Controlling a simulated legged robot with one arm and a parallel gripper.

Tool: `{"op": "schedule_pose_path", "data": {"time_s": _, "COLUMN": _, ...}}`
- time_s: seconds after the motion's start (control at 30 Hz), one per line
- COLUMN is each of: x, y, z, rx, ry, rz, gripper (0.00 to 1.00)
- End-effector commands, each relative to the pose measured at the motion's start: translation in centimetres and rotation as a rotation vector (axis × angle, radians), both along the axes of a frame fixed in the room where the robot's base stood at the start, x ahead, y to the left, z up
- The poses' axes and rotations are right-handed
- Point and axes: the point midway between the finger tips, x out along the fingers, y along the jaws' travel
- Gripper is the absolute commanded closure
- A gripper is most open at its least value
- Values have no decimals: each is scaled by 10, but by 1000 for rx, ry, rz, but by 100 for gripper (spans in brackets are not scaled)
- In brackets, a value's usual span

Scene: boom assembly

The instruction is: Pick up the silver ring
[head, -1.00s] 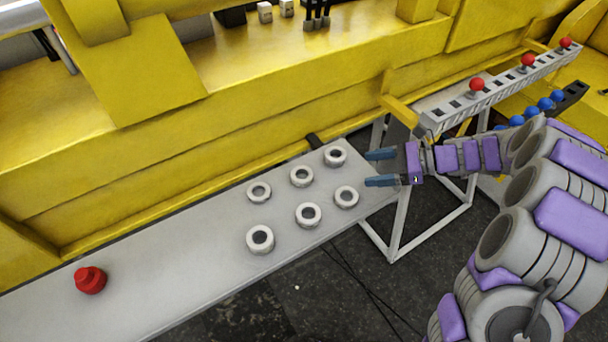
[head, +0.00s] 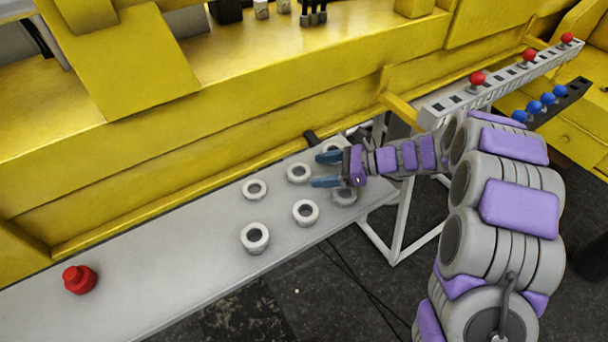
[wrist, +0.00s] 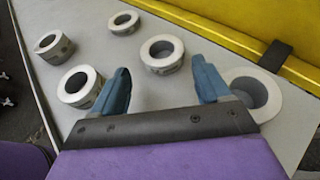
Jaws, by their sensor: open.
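Several silver rings lie flat on the grey bench. In the head view one is at the back left (head: 255,189), one at the back middle (head: 299,172), one at the front left (head: 254,238) and one at the front middle (head: 305,212). Two more, at the right end, are partly hidden by my gripper. My gripper (head: 322,169) is open and empty, its blue fingers pointing left over the right-hand rings. In the wrist view the fingers (wrist: 163,85) spread apart, with a ring (wrist: 162,54) beyond them, one beside the right finger (wrist: 255,92) and one left of the left finger (wrist: 80,85).
The grey bench (head: 170,270) runs along a yellow machine wall (head: 200,150). A red knob-shaped part (head: 79,279) stands at its left. Behind my arm is a grey slotted beam (head: 500,78) with red balls. The bench between rings and red part is clear.

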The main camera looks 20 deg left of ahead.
Motion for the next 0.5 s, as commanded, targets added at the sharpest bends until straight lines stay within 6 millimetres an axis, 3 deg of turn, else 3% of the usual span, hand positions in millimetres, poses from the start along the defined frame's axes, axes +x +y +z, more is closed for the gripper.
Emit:
{"op": "schedule_pose_path", "data": {"time_s": 0.2, "x": -4, "y": 34, "z": -14, "rx": -5, "ry": 0, "rz": 4, "gripper": 24}}
{"op": "schedule_pose_path", "data": {"time_s": 0.5, "x": -4, "y": 37, "z": -16, "rx": 2, "ry": 2, "rz": 1, "gripper": 24}}
